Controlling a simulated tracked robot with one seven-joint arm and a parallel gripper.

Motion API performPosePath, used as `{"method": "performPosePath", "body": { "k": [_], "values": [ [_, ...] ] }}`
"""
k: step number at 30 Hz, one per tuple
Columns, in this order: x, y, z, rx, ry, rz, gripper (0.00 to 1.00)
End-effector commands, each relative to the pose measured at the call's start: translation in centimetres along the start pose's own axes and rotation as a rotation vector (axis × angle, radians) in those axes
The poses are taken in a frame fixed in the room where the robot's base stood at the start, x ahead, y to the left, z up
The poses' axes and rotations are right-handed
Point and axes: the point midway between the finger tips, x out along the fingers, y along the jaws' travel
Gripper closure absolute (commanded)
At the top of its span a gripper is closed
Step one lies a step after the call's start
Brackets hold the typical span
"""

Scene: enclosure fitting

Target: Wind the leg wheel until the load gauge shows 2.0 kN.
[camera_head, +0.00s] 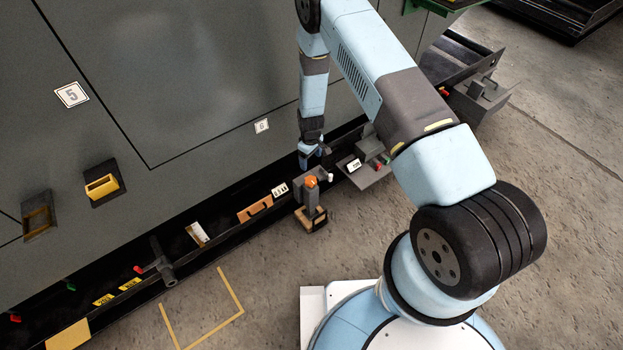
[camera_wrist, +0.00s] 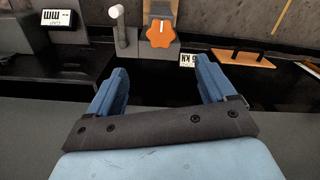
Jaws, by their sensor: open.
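An orange lobed wheel (camera_head: 311,181) sits on a grey leg post (camera_head: 313,197); the wheel also shows at the top middle of the wrist view (camera_wrist: 160,33). A white upright handle (camera_wrist: 121,40) stands beside it. A small white plate with kN lettering (camera_head: 280,189) is beside the post; in the wrist view the plate (camera_wrist: 188,59) is partly hidden by a finger. Its full reading cannot be made out. My gripper (camera_head: 312,160) is open and empty, close to the wheel and apart from it. In the wrist view, the gripper's two fingers (camera_wrist: 160,82) are spread below the wheel.
A small white display (camera_head: 354,165) sits on a grey bracket right of the wheel; its text is inverted in the wrist view (camera_wrist: 57,18). A tan handle plate (camera_head: 255,208) is left. The grey enclosure wall (camera_head: 200,60) rises behind. Concrete floor in front is mostly clear.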

Motion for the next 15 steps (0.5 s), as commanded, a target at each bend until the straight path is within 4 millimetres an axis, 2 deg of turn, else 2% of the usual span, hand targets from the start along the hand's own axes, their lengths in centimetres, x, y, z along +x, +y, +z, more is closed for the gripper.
{"method": "performPosePath", "body": {
  "k": [5,15],
  "values": [
    [1.6,-0.1,0.1,-0.002,-0.002,-0.001,0.17],
    [6.8,-0.1,0.1,-0.002,-0.002,-0.001,0.17]
  ]
}}
